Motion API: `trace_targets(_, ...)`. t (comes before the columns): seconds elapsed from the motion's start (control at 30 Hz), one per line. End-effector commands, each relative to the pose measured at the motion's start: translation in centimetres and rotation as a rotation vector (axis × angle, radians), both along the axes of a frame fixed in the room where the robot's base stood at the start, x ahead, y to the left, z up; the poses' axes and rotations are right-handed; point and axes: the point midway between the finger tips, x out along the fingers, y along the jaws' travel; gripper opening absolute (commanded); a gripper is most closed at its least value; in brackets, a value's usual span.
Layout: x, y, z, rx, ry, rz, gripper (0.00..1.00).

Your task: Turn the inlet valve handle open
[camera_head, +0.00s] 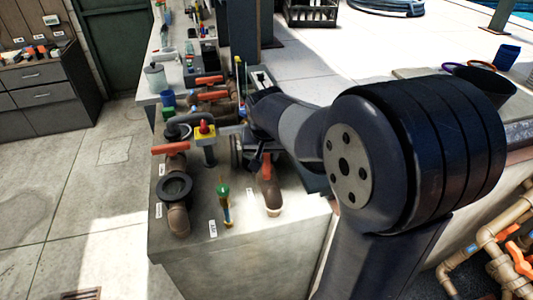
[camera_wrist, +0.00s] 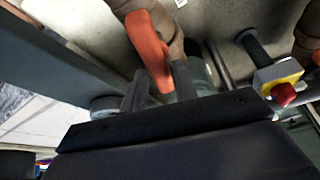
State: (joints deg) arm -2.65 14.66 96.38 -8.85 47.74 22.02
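A brown pipe valve with an orange-red lever handle (camera_head: 266,168) stands near the front right of the grey counter. In the wrist view an orange handle (camera_wrist: 147,42) runs down from a brown valve body, its lower end between my two fingers. My gripper (camera_wrist: 160,88) has its fingers on either side of that end, with little gap showing. Whether they press on it I cannot tell. In the head view my gripper (camera_head: 262,150) is just behind the front right handle, partly hidden by my arm. The valve labels are too small to read.
A second orange handle (camera_head: 170,148) sits on a brown pipe at the left, by a black ring-shaped flange (camera_head: 174,188). A yellow box with a red button (camera_head: 205,131) stands on a post, also close in the wrist view (camera_wrist: 282,92). A green-topped fitting (camera_head: 223,192) is in front.

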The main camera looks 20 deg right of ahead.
Motion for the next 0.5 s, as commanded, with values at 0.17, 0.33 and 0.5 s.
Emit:
trace_targets(0.17, 0.0, 0.0, 0.02, 0.0, 0.0, 0.0, 0.13)
trace_targets(0.33, 0.0, 0.01, 0.03, 0.0, 0.0, 0.0, 0.0)
trace_targets(0.5, 0.0, 0.0, 0.05, 0.001, 0.0, 0.009, 0.0)
